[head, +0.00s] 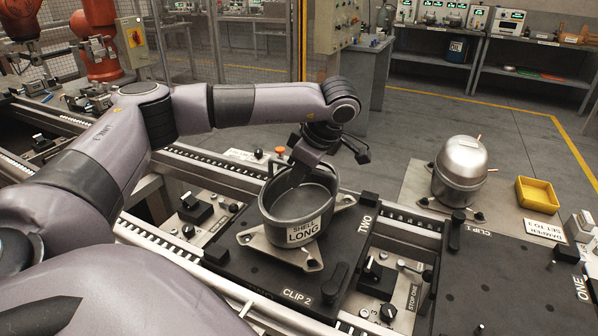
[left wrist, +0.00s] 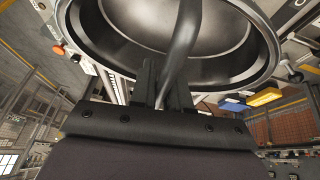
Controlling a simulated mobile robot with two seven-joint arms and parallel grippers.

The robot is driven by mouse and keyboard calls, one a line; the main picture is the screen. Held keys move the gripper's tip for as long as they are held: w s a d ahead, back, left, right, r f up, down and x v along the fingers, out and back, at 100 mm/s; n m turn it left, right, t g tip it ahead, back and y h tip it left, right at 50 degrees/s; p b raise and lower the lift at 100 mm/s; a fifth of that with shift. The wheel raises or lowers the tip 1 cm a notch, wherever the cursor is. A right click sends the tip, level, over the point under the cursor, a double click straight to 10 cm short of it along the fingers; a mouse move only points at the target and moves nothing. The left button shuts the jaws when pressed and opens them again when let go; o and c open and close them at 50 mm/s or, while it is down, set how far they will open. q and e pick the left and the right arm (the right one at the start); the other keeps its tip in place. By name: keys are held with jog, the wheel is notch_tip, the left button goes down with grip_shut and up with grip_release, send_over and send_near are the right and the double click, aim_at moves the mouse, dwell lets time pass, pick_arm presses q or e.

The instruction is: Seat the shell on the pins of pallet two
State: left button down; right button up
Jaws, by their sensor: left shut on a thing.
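The shell (head: 296,205) is a dark grey open pot with a label reading SHELL LONG and pale feet at its base. It is over the black pallet two (head: 245,270), upright or nearly so. I cannot tell whether its feet rest on the pins, which are hidden under it. My left gripper (head: 299,172) reaches down at the shell's open top, its jaws shut on the shell. In the left wrist view the fingers (left wrist: 166,88) close on a dark curved bar in front of the shell's round opening (left wrist: 140,25). My right gripper is out of view.
A black clip (head: 330,283) stands at pallet two's front. Pallet one (head: 500,275) lies to the right, with a closed grey compressor (head: 461,170) and a yellow tray (head: 537,194) behind it. A control block with knobs (head: 195,210) sits left of the shell.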

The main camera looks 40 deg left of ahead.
pick_arm(q)
jog(key=shift+w+f+b, duration=0.1)
jog(key=shift+f+b, duration=0.5)
jog(key=shift+f, duration=0.4)
jog(key=c, duration=1)
grip_release()
jog(key=shift+f, duration=0.25)
jog(key=shift+b+v, duration=0.3)
jog(key=shift+v, duration=3.45)
jog(key=shift+a, duration=0.1)
jog(key=shift+s, duration=0.25)
